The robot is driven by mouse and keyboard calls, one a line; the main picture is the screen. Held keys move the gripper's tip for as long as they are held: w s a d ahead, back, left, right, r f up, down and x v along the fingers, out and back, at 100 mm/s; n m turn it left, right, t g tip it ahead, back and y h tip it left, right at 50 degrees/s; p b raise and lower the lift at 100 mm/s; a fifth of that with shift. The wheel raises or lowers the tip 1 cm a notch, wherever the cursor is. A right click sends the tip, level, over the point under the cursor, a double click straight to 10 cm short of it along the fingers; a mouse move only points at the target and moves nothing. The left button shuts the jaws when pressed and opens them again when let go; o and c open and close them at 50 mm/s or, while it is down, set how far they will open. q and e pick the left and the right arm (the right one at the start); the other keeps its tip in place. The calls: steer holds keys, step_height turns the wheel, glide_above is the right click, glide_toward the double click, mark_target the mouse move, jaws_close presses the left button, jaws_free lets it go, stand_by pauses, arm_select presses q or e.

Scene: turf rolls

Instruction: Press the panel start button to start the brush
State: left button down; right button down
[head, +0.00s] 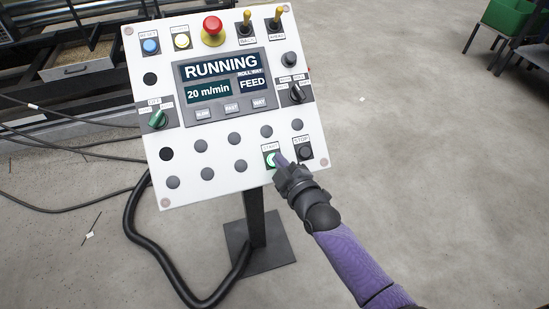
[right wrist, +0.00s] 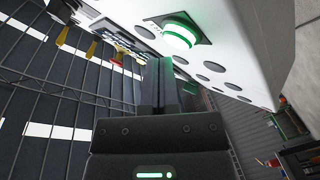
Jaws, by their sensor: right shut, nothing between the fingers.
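The white control panel (head: 205,150) stands tilted on a post. Its start button (head: 271,160) is lit green, at the lower right beside the dark stop button (head: 304,152). The panel's display (head: 221,80) reads RUNNING, 20 m/min, FEED. My right gripper (head: 281,163) is shut and empty, its tips at the start button's right edge; I cannot tell in the head view whether they touch it. In the right wrist view the green-lit start button (right wrist: 180,34) shows beyond the shut fingers (right wrist: 160,85), and the tips look a little apart from it. My left gripper is not in view. The brush is not identifiable.
A red emergency knob (head: 212,29), yellow-tipped toggles (head: 247,20) and a selector switch (head: 296,92) sit on the panel. A black hose (head: 150,238) curls beside the base plate (head: 260,246). A green bin (head: 507,17) stands at the upper right. Floor on the right is clear.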

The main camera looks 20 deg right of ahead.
stand_by(0.3)
steer(key=shift+w+f+b, duration=0.2)
steer(key=shift+f+b, duration=0.1)
steer(key=shift+f, duration=0.05)
steer(key=shift+w, duration=0.1)
stand_by(0.3)
